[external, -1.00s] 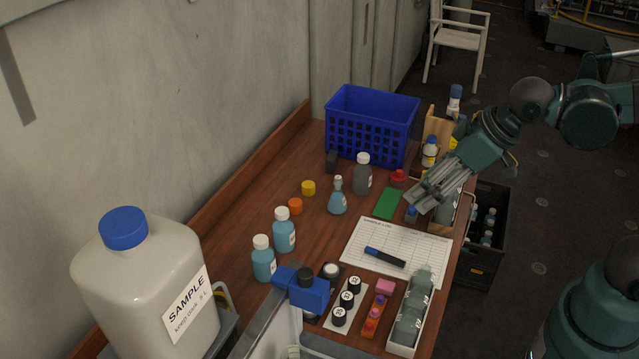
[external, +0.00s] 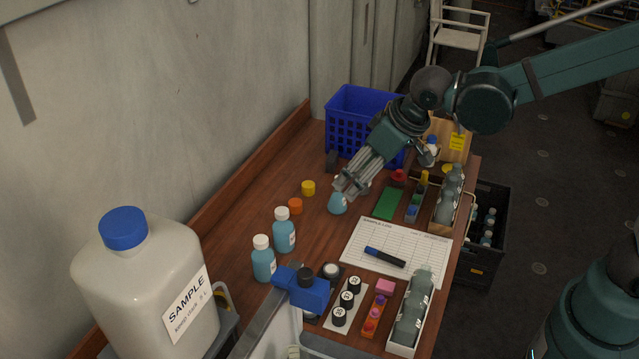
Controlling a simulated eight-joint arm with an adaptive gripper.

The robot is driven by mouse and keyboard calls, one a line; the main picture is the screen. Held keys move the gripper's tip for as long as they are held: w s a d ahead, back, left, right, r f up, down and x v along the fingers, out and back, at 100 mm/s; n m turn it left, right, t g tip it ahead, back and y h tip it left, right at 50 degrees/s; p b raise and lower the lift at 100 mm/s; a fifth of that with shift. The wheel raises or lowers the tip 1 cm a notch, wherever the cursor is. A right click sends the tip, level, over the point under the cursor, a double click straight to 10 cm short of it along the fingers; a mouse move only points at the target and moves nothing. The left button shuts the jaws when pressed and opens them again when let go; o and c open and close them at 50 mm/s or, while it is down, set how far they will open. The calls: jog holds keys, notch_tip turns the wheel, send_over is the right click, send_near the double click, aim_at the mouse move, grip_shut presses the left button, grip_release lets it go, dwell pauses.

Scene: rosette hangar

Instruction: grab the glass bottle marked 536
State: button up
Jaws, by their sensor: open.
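Two bottles of blue liquid with white caps stand on the table, one in front (external: 263,265) and one behind it (external: 284,236). Their labels are too small to read, so I cannot tell which bottle is marked 536. A small conical flask of blue liquid (external: 338,205) is partly covered by my gripper (external: 348,187). My gripper is open and points down over the flask's neck. The grey white-capped bottle is hidden behind it.
A blue basket (external: 350,115) stands at the back. A sample log sheet (external: 420,245) with a marker (external: 385,257) lies at the middle right. A large SAMPLE jug (external: 140,285) stands at the left front. Orange (external: 295,206) and yellow (external: 308,187) caps lie near the flask.

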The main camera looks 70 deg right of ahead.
jog(key=m, duration=0.1)
send_near(283, 212)
jog(key=s+r, duration=0.3)
jog(key=s, duration=0.2)
jog(key=shift+m+g+h, duration=0.5)
jog(key=shift+m+g, duration=0.2)
jog(key=w+f, duration=0.3)
jog(key=w+f+p, duration=0.1)
jog(key=w+f, duration=0.2)
jog(key=f, duration=0.1)
jog(key=w+f, duration=0.3)
jog(key=shift+d+f, duration=0.25)
jog(key=shift+f, duration=0.1)
jog(key=shift+w+f, duration=0.3)
jog(key=shift+f, duration=0.2)
jog(key=shift+f, duration=0.15)
jog(key=shift+x, duration=1.15)
jog(key=shift+f, duration=0.1)
jog(key=shift+x, duration=2.5)
jog(key=shift+d, duration=0.15)
